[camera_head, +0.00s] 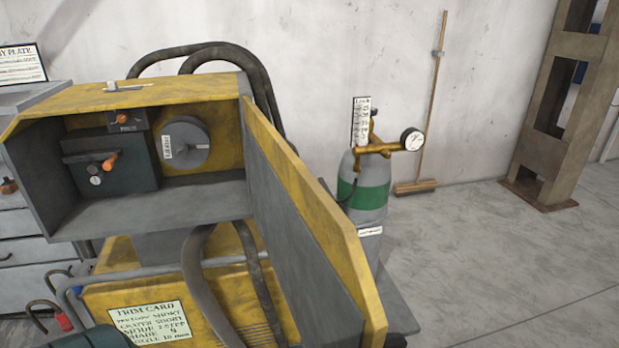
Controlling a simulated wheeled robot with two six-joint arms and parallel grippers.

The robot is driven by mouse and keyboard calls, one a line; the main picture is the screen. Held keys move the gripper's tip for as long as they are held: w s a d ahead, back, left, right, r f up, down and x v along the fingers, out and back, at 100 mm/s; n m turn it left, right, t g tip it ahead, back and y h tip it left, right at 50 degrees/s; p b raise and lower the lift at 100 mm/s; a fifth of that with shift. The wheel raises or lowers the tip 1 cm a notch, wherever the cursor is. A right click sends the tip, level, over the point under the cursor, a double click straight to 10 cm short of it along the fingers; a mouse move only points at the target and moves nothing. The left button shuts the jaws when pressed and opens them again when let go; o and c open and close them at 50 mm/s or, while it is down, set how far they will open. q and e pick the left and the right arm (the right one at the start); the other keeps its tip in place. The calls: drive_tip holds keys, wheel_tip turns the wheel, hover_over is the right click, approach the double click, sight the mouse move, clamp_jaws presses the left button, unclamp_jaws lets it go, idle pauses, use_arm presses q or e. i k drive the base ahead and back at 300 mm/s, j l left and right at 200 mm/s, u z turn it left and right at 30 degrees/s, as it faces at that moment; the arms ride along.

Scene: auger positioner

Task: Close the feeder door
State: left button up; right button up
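The feeder is a yellow box with a grey inside (150,203), open toward me, at the left of the head view. Its feeder door (305,235) is a yellow-edged grey panel at the box's right side. The door stands wide open and reaches toward me to the lower right. Inside the box are a dark drive unit (112,165) with orange knobs and a grey spool (187,142) with a white label. Neither of my grippers is in view.
A green-banded gas cylinder (364,190) with a gauge stands just behind the door. Black hoses (205,275) hang below the box, near a trim card (150,323). A broom (432,110) leans on the wall. Open floor (480,270) lies to the right.

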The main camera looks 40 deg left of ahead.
sight(319, 260)
drive_tip(key=i+l+u, duration=0.1)
drive_tip(key=u, duration=0.3)
drive_tip(key=i+l+u, duration=0.1)
drive_tip(key=u, duration=0.35)
drive_tip(key=l+u, duration=0.5)
drive_tip(key=u, duration=0.3)
drive_tip(key=l+u, duration=0.25)
drive_tip(key=u, duration=0.2)
